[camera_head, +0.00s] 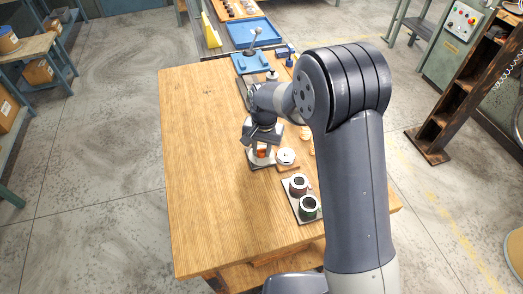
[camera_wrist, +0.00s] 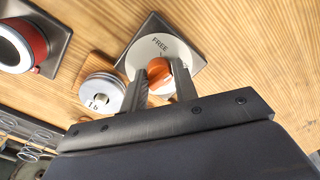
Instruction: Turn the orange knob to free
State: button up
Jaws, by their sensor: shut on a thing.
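The orange knob (camera_wrist: 180,74) sits on a round white dial (camera_wrist: 146,50) marked FREE, on a square grey plate (camera_wrist: 187,47). My gripper (camera_wrist: 160,76) is over the dial with its two fingers on either side of the knob, shut on it. The fingers hide part of the knob and the lower dial. In the head view, the knob (camera_head: 263,153) shows as a small orange patch under my gripper (camera_head: 260,142), on the wooden table (camera_head: 200,190). Which way the knob points is hard to tell.
A silver weight (camera_wrist: 101,92) marked 16 stands on a wooden block close beside the dial. A blue tray (camera_head: 237,27) is at the back. The table's left side is clear.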

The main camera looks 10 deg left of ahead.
jog(key=n+b, duration=0.1)
jog(key=n, duration=0.2)
jog(key=shift+n, duration=0.3)
jog(key=shift+n+b, duration=0.5)
jog(key=shift+n, duration=1.4)
jog(key=o, duration=0.9)
jog(key=shift+d, duration=0.1)
jog(key=shift+o, duration=0.2)
jog(key=shift+r, duration=0.1)
notch_tip(320, 180, up, 11)
jog(key=shift+w+d+b, duration=0.2)
jog(key=shift+b, duration=0.25)
jog(key=shift+f, duration=0.2)
